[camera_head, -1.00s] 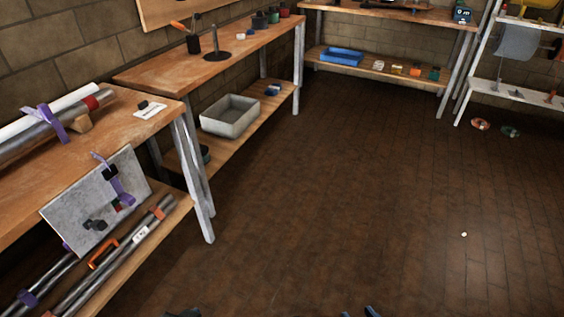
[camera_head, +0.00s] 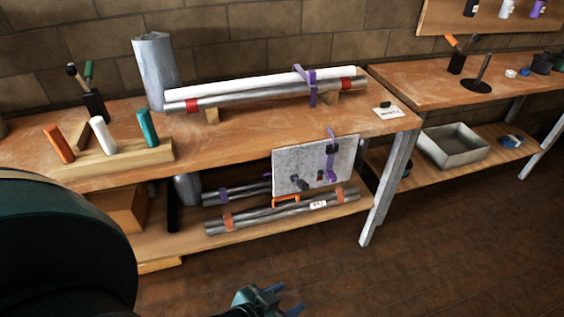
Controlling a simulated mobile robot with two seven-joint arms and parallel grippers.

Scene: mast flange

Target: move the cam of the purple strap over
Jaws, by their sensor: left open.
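A purple strap (camera_head: 312,88) is wrapped around a silver tube (camera_head: 240,98) and a white tube lying on the workbench, near their right end. A second purple strap (camera_head: 331,158) runs down a grey plate (camera_head: 300,165) that hangs at the bench's front edge. Small dark parts and a red spot show beside its lower end; I cannot tell which is a cam. My left gripper (camera_head: 288,298) is open and empty at the bottom, in front of the bench, below the plate and well apart from both straps. My right gripper is out of view.
The workbench (camera_head: 215,140) holds a wooden block (camera_head: 125,159) with coloured handles on the left. Tubes with orange bands (camera_head: 285,211) lie on the shelf below. A grey bin (camera_head: 452,150) is on the right bench's shelf. The floor in front is clear.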

